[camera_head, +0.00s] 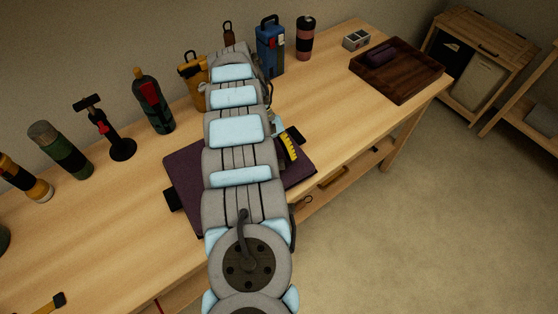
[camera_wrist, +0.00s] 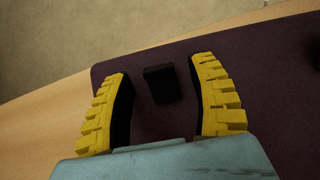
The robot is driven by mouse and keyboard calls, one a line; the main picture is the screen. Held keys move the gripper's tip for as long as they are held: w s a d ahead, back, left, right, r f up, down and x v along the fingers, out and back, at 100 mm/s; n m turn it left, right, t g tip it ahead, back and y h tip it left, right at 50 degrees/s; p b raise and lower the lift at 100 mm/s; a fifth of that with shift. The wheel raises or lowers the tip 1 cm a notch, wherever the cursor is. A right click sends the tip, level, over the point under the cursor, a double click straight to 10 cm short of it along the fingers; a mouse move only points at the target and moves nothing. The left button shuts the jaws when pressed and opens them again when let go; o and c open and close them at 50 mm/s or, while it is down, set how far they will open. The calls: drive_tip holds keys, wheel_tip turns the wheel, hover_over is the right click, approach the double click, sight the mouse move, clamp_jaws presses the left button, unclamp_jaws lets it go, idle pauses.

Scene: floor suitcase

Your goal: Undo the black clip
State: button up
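A small black block, seemingly the black clip (camera_wrist: 160,84), shows in the wrist view on a dark purple flat panel (camera_wrist: 240,50). My gripper (camera_wrist: 159,68) has its two yellow-and-black fingers spread wide, one on each side of the clip, with visible gaps and no contact seen. How high the fingers are above the panel is hard to tell. In the head view my arm covers the middle of the purple panel (camera_head: 186,170), and a yellow finger of my gripper (camera_head: 288,148) shows at its right side. Another black piece (camera_head: 172,200) sits at the panel's left edge.
The wooden workbench (camera_head: 120,225) holds a row of bottles and tools at the back, including a dark bottle (camera_head: 152,103) and a blue case (camera_head: 270,47). A brown tray (camera_head: 425,78) is at the far right. The bench between tray and panel is clear.

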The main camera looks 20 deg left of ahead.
drive_tip(key=shift+r, duration=0.2)
wheel_tip(320, 180, up, 10)
drive_tip(key=shift+f, duration=0.2)
idle(0.6)
idle(0.4)
